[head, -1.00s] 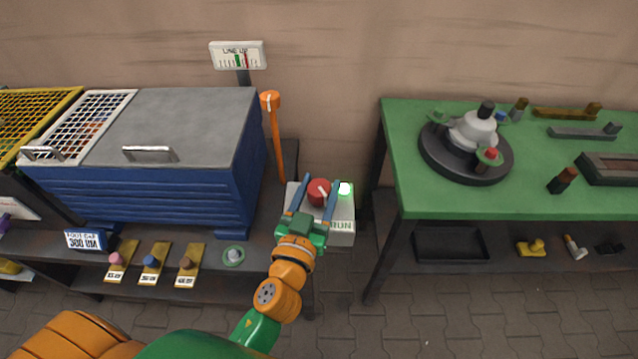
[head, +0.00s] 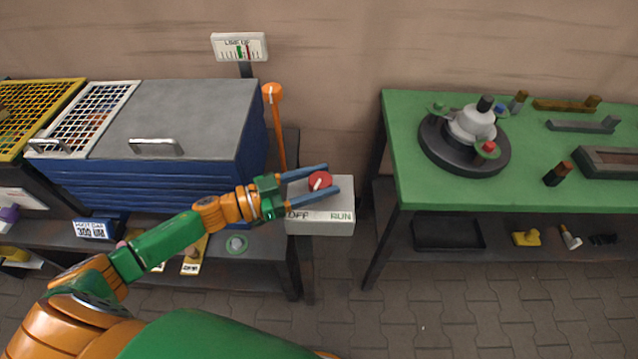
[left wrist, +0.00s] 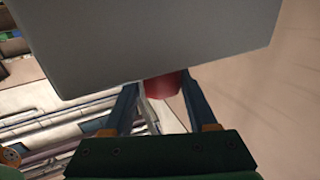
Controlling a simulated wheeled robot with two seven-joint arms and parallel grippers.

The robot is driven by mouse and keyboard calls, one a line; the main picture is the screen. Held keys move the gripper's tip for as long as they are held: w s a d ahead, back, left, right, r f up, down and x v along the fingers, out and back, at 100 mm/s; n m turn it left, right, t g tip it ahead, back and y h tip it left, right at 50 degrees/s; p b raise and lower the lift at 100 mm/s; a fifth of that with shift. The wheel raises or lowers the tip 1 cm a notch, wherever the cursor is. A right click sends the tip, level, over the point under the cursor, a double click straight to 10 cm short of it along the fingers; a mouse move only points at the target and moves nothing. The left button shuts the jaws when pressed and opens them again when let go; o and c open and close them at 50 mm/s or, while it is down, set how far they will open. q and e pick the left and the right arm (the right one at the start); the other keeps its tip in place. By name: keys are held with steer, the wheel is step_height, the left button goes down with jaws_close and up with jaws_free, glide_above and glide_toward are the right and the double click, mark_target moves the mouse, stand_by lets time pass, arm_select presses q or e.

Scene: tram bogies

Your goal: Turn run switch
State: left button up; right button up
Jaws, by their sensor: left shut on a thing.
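The run switch is a red knob (head: 320,180) with a white pointer mark. It sits on top of a light grey box (head: 321,221) lettered OFF at left and RUN at right. My left gripper (head: 330,180) reaches in from the left, with its blue fingers shut on the knob from either side. In the left wrist view the red knob (left wrist: 163,85) shows between the fingers, partly hidden by the large grey box (left wrist: 150,40). No lit green lamp shows on the box. My right gripper is not in view.
A blue cabinet (head: 160,184) with a grey lid stands left of the switch, with an orange lever (head: 276,120) beside it. A gauge sign (head: 239,46) stands behind. A green table (head: 430,193) with a round fixture stands at right.

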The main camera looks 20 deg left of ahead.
arm_select(q)
steer(key=m+g+h+b, duration=0.1)
steer(key=g, duration=0.1)
steer(key=m+g+h+b, duration=0.1)
steer(key=m+g+b, duration=0.1)
steer(key=shift+f, duration=0.3)
steer(key=shift+r+m+g+h+b, duration=0.1)
steer(key=shift+m+g+h+b, duration=0.25)
steer(key=shift+g+b, duration=0.2)
steer(key=shift+s, duration=0.1)
steer(key=o, duration=1.4)
steer(key=shift+d, duration=0.1)
steer(key=shift+c, duration=0.2)
steer(key=shift+d, duration=0.1)
